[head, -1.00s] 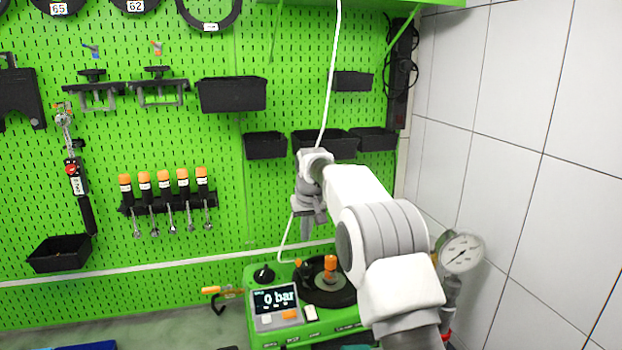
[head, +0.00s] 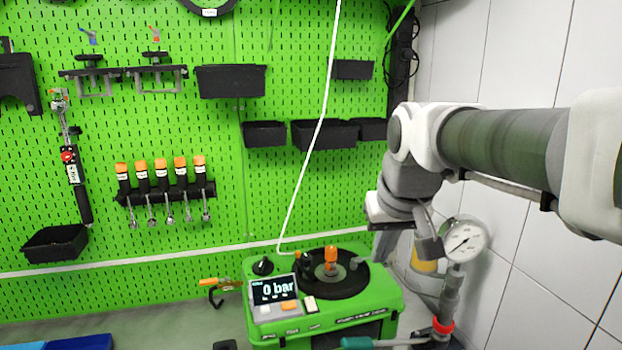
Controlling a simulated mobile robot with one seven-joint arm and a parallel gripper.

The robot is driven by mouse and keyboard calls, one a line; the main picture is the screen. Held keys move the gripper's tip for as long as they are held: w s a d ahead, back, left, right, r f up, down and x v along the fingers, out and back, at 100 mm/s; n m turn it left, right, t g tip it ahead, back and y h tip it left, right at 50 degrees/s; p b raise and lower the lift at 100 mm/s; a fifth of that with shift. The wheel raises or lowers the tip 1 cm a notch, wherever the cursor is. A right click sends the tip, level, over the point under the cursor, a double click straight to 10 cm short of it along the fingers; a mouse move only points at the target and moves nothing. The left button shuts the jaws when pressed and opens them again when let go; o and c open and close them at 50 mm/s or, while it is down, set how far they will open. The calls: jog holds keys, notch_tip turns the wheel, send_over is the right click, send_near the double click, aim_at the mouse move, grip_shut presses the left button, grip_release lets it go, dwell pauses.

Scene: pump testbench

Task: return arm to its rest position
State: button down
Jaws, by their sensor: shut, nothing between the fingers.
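My arm reaches in from the right edge, with a thick dark grey link and white joints. My gripper (head: 386,243) hangs from the wrist, pointing down, just right of the green pump unit and left of the pressure gauge. Its fingers are small and partly hidden by the wrist parts; it is shut and holds nothing. The green pump unit (head: 372,318) stands on the bench with a display (head: 274,290) reading 0 bar. A black round plate (head: 337,285) with an orange-topped fitting (head: 331,258) is on its top.
A round pressure gauge (head: 463,239) on a grey stem stands close right of the gripper, before the white tiled wall (head: 545,60). Behind is a green pegboard (head: 255,195) with black bins (head: 231,82) and hung tools. A white hose (head: 318,130) runs down to the unit.

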jog(key=s+d+f+b, duration=0.1)
jog(key=s+f, duration=0.3)
jog(key=s, duration=0.4)
jog(key=s+d+f, duration=0.2)
jog(key=s+f, duration=0.3)
jog(key=s, duration=0.4)
jog(key=shift+m+t+b, duration=0.3)
jog(key=shift+m+b, duration=0.05)
jog(key=shift+m, duration=0.05)
